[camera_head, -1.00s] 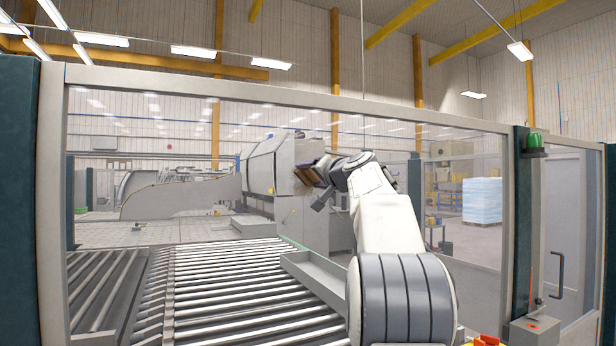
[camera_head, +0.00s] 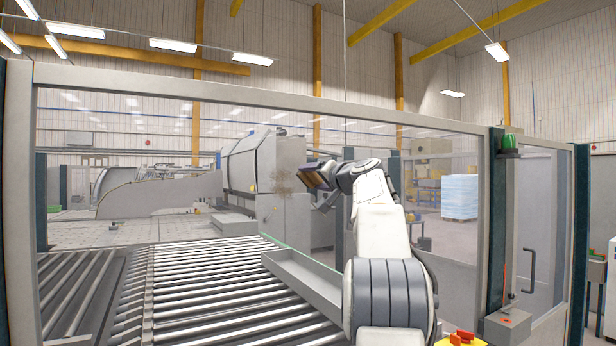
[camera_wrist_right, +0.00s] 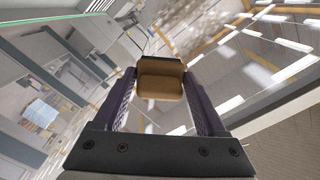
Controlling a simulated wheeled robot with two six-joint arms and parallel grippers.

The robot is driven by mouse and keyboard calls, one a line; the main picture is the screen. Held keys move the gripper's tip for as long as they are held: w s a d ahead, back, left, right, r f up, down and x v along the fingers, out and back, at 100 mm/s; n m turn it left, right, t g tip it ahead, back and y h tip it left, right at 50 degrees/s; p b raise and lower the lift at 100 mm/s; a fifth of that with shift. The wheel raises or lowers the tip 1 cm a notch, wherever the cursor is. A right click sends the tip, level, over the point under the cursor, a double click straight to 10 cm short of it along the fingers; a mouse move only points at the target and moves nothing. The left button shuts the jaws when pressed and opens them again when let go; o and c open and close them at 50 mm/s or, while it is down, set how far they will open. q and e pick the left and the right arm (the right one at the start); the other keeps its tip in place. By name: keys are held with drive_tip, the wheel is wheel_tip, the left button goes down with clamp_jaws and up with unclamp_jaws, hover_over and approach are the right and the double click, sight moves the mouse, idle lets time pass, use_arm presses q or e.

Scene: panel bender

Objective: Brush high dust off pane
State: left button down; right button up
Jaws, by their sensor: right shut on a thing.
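The glass pane (camera_head: 420,150) stands in a grey frame in front of me. A brown, speckled dust patch (camera_head: 284,180) shows on it in the head view, left of the brush. A fainter brownish smudge lies above it. My right gripper (camera_head: 325,178) is shut on a brush (camera_head: 312,176) with a tan and dark body, raised at the pane just right of the patch. In the right wrist view the tan brush block (camera_wrist_right: 160,80) sits between the fingers, with mottled brown dust (camera_wrist_right: 185,22) beyond it. I cannot tell whether the brush touches the glass. My left gripper is out of view.
The frame's top rail (camera_head: 250,92) runs above the brush. A roller conveyor (camera_head: 200,290) and a grey bending machine (camera_head: 255,165) stand behind the pane. At right are a dark post (camera_head: 495,215), a door with a handle (camera_head: 530,270) and a grey control box (camera_head: 507,325).

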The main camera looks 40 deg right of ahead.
drive_tip(key=shift+s+a+f+b, duration=0.1)
drive_tip(key=shift+s+b, duration=0.45)
drive_tip(key=shift+b+v, duration=0.65)
drive_tip(key=shift+v, duration=0.25)
drive_tip(key=shift+b+v, duration=0.75)
drive_tip(key=shift+v, duration=0.45)
drive_tip(key=shift+s+a, duration=0.15)
drive_tip(key=shift+s, duration=0.25)
drive_tip(key=b+v, duration=0.2)
drive_tip(key=v, duration=0.1)
